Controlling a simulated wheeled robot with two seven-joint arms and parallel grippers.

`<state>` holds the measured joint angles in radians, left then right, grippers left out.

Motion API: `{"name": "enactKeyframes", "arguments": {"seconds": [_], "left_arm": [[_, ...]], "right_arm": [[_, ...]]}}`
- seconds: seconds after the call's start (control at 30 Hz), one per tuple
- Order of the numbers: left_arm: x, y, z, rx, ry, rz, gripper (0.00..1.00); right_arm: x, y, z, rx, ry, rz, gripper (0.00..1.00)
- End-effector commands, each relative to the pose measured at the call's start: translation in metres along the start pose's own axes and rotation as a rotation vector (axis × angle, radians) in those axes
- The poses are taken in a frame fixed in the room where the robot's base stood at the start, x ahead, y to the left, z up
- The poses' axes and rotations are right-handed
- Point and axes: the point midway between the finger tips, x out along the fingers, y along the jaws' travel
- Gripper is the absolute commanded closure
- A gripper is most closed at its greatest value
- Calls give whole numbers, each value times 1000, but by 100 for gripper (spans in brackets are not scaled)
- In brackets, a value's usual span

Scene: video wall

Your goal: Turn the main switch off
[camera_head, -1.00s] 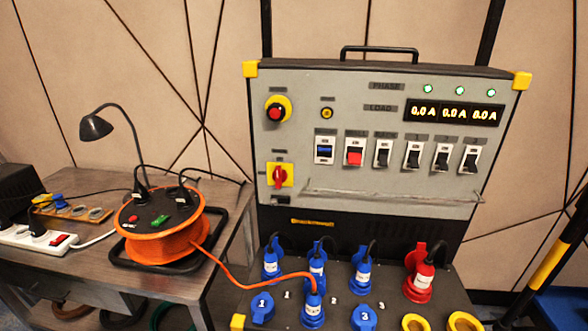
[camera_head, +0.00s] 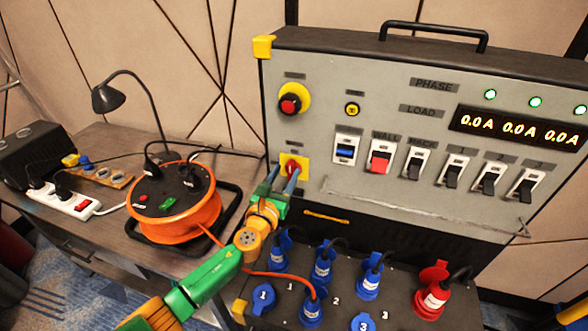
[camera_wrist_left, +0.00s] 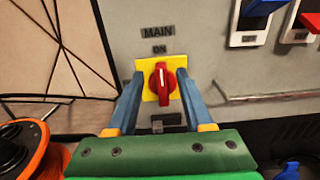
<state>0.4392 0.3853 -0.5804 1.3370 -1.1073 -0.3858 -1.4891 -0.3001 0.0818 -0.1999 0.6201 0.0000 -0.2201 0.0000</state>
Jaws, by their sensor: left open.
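The main switch (camera_head: 292,166) is a red rotary knob on a yellow plate, low on the left side of the grey panel. In the left wrist view the knob (camera_wrist_left: 162,82) stands upright under the labels MAIN and ON. My left gripper (camera_head: 284,174) is in front of it. In the left wrist view its two blue fingers (camera_wrist_left: 160,76) are open, one on each side of the knob, with a gap to the knob on both sides. Whether the fingertips touch the plate cannot be told. In the head view the fingers partly hide the switch. My right gripper is not in view.
A red emergency button (camera_head: 290,104) sits above the switch. A row of rocker switches (camera_head: 415,163) is to its right. Blue plugs (camera_head: 322,268) and a red plug (camera_head: 432,300) stand below. An orange cable reel (camera_head: 175,212) is on the table at left.

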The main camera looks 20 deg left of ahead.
Motion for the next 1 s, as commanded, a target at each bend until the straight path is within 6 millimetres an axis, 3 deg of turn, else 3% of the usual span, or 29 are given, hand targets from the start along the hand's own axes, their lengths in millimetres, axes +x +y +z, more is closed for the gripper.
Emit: {"name": "enactKeyframes", "arguments": {"seconds": [0.13, 0.4, 0.47, 0.6, 1.0], "left_arm": [[16, 0, -2, -2, 0, 1, 49], [19, 0, -1, -4, 2, 1, 49], [19, 0, -1, -4, 2, 1, 60], [19, 0, -1, -4, 3, 1, 97], [19, 2, -2, -36, 3, 1, 100]], "right_arm": [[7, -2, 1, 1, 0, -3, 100], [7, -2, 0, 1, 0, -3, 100], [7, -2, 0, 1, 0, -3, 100], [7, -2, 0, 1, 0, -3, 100], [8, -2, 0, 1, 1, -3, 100]]}}
